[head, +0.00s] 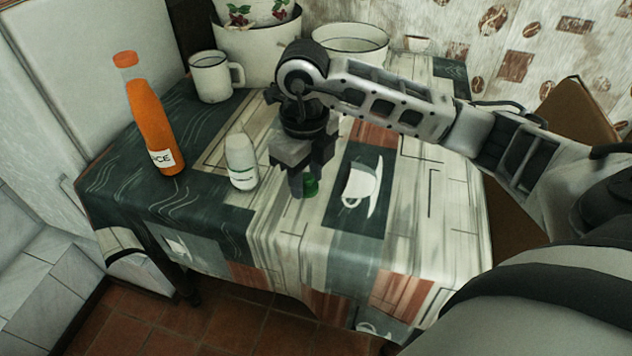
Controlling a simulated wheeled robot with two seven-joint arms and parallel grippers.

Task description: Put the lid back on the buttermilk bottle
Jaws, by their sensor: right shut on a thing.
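The white bottle (241,165) with a dark-edged label stands upright on the table, left of my right gripper. No coloured lid shows on its top, and its label is too small to read. A small green lid (311,186) is between the fingers of my right gripper (303,189), which is shut on it and points down. One finger hides part of the lid. The lid is right of the bottle and apart from it; whether it touches the table I cannot tell. My left gripper is out of view.
An orange juice bottle (155,120) stands on the left of the patterned table (420,230). A white enamel mug (212,76), a large pot (253,40) with cherries and a wide white pot (352,42) stand at the back. The front and right tabletop are clear.

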